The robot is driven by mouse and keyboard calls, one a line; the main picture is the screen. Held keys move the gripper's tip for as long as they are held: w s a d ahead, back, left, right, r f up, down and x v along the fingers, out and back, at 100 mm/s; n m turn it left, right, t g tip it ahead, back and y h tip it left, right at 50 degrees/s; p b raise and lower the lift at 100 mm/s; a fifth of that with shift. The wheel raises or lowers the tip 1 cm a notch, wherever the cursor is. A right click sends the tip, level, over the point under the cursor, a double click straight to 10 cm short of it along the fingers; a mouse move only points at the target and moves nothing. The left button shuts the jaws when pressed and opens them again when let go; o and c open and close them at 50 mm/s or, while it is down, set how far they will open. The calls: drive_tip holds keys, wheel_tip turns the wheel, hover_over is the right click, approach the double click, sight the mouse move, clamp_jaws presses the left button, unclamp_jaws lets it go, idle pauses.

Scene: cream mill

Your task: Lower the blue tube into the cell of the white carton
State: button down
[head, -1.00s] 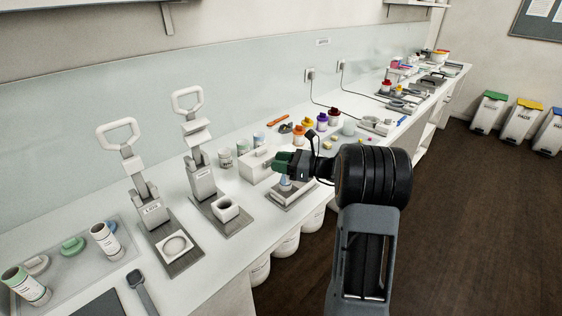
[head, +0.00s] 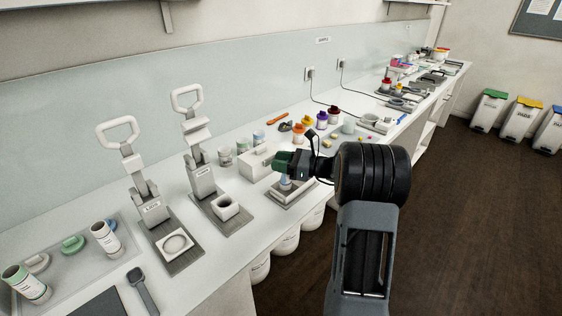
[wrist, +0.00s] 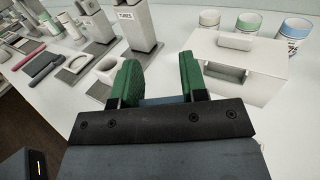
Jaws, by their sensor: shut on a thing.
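My gripper (head: 280,163) is out over the bench, its green fingers shut on the blue tube. In the wrist view only a blue strip of the tube (wrist: 158,101) shows between the fingers (wrist: 158,60). A white box (head: 257,166), which looks like the carton, stands just behind and left of my gripper. In the wrist view the box (wrist: 219,75) is to the right of the fingers, with a dark opening in its front. The tube's lower end is hidden.
A grey plate (head: 301,194) lies under my gripper. Two lever presses (head: 200,178) stand to the left, one with a white cup (head: 225,207) on its base. Several small jars (wrist: 246,23) stand behind the box. Bottles (head: 322,120) stand farther along the bench.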

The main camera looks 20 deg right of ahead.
drive_tip(key=shift+f, duration=0.35)
drive_tip(key=shift+f+b, duration=0.5)
drive_tip(key=shift+f, duration=0.05)
drive_tip(key=shift+f, duration=0.8)
idle(0.9)
drive_tip(key=c, duration=0.6)
unclamp_jaws()
drive_tip(key=shift+b, duration=0.3)
drive_tip(key=shift+o, duration=0.2)
drive_tip(key=shift+r, duration=0.1)
wheel_tip(320, 180, up, 6)
drive_tip(key=p, duration=0.5)
